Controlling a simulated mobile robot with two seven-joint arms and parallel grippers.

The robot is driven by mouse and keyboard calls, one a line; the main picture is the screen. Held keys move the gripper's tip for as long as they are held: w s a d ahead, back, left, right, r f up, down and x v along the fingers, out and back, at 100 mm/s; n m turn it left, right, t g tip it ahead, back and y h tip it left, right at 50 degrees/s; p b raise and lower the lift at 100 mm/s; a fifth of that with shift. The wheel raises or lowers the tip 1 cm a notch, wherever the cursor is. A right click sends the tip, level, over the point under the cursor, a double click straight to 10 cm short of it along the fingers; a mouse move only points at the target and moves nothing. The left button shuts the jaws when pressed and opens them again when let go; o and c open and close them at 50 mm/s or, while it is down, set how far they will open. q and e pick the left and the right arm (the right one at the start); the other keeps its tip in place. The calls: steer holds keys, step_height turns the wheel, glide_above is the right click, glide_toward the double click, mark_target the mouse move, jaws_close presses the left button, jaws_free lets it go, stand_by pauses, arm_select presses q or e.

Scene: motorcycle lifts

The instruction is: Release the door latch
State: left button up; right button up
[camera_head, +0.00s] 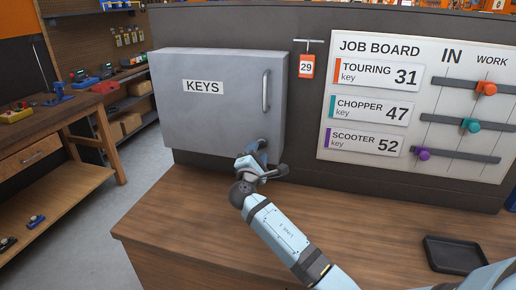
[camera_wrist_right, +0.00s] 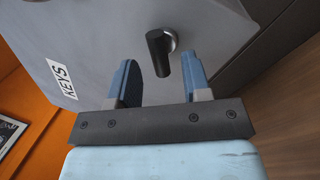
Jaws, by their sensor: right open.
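My right gripper (camera_head: 260,148) is at the lower right of the door. In the right wrist view the door's latch (camera_wrist_right: 158,52), a dark lever on a silver round base, shows ahead of the open gripper (camera_wrist_right: 160,73). The latch lines up with the gap between the two blue fingers, with no visible contact. In the head view the gripper hides the latch or most of it. My left gripper is out of view.
A job board (camera_head: 410,100) with coloured sliders hangs right of the cabinet. An orange tag (camera_head: 306,67) numbered 29 hangs between them. A black tray (camera_head: 455,254) lies on the counter (camera_head: 185,222) at the right. The counter's front left is clear.

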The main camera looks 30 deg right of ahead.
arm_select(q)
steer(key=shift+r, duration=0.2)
arm_select(e)
steer(key=shift+w+d+r, duration=0.15)
steer(key=shift+w+d, duration=0.35)
jaws_close()
steer(key=shift+f+m+b, duration=0.2)
steer(key=shift+m+b, duration=0.1)
steer(key=shift+b, duration=0.25)
arm_select(q)
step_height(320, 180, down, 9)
steer(key=b, duration=0.9)
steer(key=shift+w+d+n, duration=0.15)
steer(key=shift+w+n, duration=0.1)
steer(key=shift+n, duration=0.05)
arm_select(e)
steer(key=m+g, duration=0.1)
steer(key=m, duration=0.2)
steer(key=m+h, duration=0.1)
steer(key=m, duration=0.2)
steer(key=shift+a+r+m+g, duration=0.1)
steer(key=shift+r+m+g, duration=0.1)
steer(key=shift+m+g, duration=0.2)
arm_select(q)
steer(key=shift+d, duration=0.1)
arm_select(e)
steer(key=shift+r, duration=0.1)
jaws_free()
